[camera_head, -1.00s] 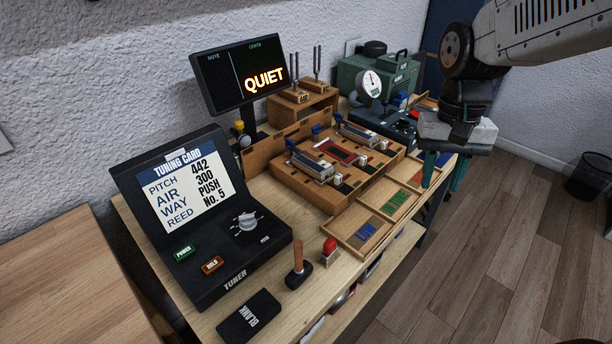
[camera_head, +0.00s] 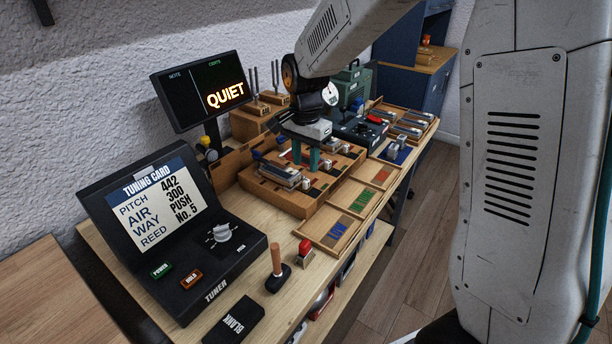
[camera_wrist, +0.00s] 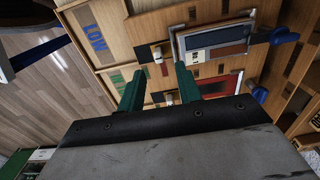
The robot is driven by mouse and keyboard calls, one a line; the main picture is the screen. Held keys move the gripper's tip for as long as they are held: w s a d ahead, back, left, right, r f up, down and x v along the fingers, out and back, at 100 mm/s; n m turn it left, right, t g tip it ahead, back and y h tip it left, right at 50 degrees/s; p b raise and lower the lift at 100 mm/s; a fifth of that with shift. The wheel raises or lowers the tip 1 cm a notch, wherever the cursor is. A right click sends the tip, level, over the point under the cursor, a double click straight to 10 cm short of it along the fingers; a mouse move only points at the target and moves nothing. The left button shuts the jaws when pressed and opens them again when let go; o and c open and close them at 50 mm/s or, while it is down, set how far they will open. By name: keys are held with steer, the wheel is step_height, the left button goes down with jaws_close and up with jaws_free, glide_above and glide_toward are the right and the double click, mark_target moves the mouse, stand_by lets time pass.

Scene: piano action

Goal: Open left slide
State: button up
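The left slide (camera_head: 281,172) is a grey and silver unit on the left part of the wooden rack (camera_head: 295,203). A small pale knob (camera_head: 305,184) stands at its front end. In the wrist view the left slide (camera_wrist: 215,40) lies near the top, with a blue handle (camera_wrist: 284,36) at its far end. My gripper (camera_head: 306,158) is above the rack, right of the left slide, pointing down. In the wrist view its two green fingers (camera_wrist: 158,92) are apart with nothing between them. Contact with the rack cannot be told.
A wooden tray with coloured sections (camera_head: 333,230) runs along the rack's front; its blue section (camera_wrist: 97,38) shows in the wrist view. The black tuner (camera_head: 180,240) stands left, the QUIET screen (camera_head: 205,90) behind. A red-topped stamp (camera_head: 305,251) stands in front.

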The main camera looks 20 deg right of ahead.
mark_target(306, 180)
step_height(306, 180, down, 6)
steer(key=shift+r, duration=0.25)
